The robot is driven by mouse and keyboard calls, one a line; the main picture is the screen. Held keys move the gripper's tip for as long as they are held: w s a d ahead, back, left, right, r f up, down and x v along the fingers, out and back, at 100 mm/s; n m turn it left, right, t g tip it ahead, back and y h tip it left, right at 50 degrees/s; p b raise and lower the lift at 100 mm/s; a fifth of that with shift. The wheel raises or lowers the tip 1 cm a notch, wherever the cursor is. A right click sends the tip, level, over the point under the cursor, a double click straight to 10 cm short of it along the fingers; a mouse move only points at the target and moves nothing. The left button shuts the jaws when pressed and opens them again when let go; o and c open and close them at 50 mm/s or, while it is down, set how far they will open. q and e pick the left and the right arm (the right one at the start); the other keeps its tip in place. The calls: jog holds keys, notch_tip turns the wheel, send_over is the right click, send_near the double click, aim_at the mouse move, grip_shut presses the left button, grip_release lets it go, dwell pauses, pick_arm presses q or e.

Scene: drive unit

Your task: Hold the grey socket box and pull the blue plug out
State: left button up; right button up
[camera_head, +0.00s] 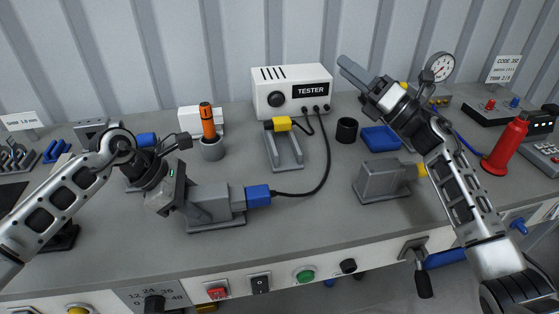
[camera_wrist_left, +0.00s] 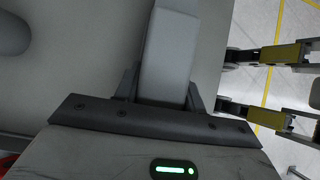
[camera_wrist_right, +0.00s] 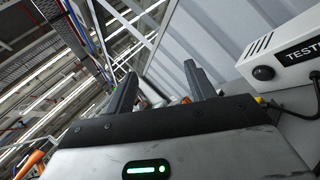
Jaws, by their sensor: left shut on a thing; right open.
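The grey socket box (camera_head: 212,203) stands on its base plate on the bench, left of centre. The blue plug (camera_head: 258,195) sits in its right side, with a black cable running to the tester (camera_head: 292,90). My left gripper (camera_head: 184,192) is shut on the left end of the box; the left wrist view shows the grey box part (camera_wrist_left: 170,55) between its fingers. The plug is hidden in that view. My right gripper (camera_head: 352,72) is open and empty, raised in the air right of the tester and far from the plug. Its spread fingers (camera_wrist_right: 160,88) show in the right wrist view.
A second grey box (camera_head: 383,180) with a yellow plug stands right of centre. A stand with a yellow plug (camera_head: 277,125), an orange-handled tool (camera_head: 207,122) in a cup, a black cup (camera_head: 347,130) and a red bottle (camera_head: 506,145) are around. Bench room is clear before the plug.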

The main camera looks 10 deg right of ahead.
jog(key=s+a+n+g+y, duration=0.2)
jog(key=a+n+g+y, duration=0.1)
jog(key=a+n+g, duration=0.6)
jog(key=n+g+h, duration=0.6)
jog(key=n+g, duration=0.1)
send_over(263, 190)
jog(key=w, duration=0.1)
notch_tip(263, 190, down, 8)
jog(key=f, duration=0.1)
jog(key=f+h, duration=0.2)
jog(key=f, duration=0.2)
jog(key=f+n+h, duration=0.1)
jog(key=f+h, duration=0.1)
jog(key=f, duration=0.2)
jog(key=s+f+g+h, duration=0.1)
jog(key=f+h, duration=0.1)
jog(key=f, duration=0.2)
jog(key=shift+a+f+n+h, duration=0.2)
jog(key=shift+a+n+h, duration=0.1)
jog(key=shift+a, duration=0.05)
jog(key=c, duration=1)
jog(key=shift+c, duration=0.2)
